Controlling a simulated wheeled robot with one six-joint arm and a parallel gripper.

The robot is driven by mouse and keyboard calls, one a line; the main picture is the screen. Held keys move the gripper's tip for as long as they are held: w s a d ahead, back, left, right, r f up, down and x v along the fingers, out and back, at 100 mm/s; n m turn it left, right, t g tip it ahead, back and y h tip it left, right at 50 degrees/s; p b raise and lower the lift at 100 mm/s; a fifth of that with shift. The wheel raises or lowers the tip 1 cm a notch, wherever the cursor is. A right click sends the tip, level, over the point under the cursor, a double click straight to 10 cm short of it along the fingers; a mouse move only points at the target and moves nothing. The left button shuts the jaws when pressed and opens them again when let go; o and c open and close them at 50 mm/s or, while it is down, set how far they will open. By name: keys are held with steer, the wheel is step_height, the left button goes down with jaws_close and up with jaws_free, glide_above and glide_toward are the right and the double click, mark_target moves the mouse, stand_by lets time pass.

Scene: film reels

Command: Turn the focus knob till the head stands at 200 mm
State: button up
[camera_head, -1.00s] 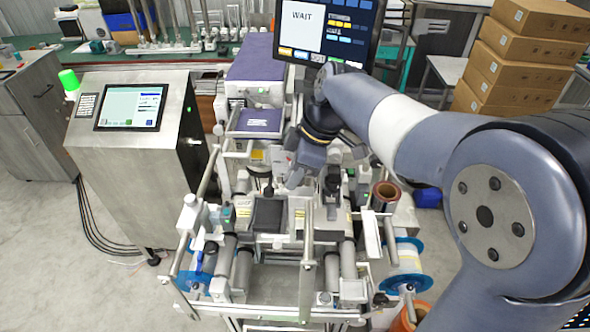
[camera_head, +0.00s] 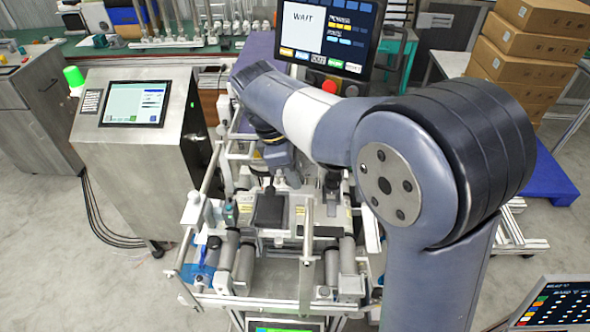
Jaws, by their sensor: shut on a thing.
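My gripper (camera_head: 281,160) is over the middle of the film machine, below my bent wrist, at the upright column behind the black block (camera_head: 269,209). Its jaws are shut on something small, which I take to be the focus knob. The knob itself is hidden by the gripper and wrist. I cannot make out the head's height or any millimetre scale from here.
My arm covers the machine's right side. Rails and a thin upright post (camera_head: 306,240) stand in front of the gripper. A steel console (camera_head: 140,165) stands left, and a monitor reading WAIT (camera_head: 328,35) stands behind. Boxes (camera_head: 525,60) are stacked back right.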

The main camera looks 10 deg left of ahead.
steer(key=shift+s+a, duration=0.15)
steer(key=shift+s, duration=0.1)
stand_by(0.3)
steer(key=o, duration=0.6)
steer(key=shift+c, duration=0.2)
steer(key=shift+o, duration=1.2)
steer(key=shift+s+a+h, duration=0.25)
steer(key=shift+a+h, duration=0.05)
steer(key=shift+a, duration=0.25)
steer(key=shift+w+d, duration=0.15)
steer(key=shift+d, duration=0.05)
steer(key=shift+a+r, duration=0.1)
steer(key=shift+r, duration=0.1)
steer(key=b+v, duration=0.1)
steer(key=v, duration=0.9)
steer(key=shift+r, duration=0.15)
steer(key=p+x, duration=0.1)
steer(key=x, duration=1)
steer(key=shift+w, duration=0.1)
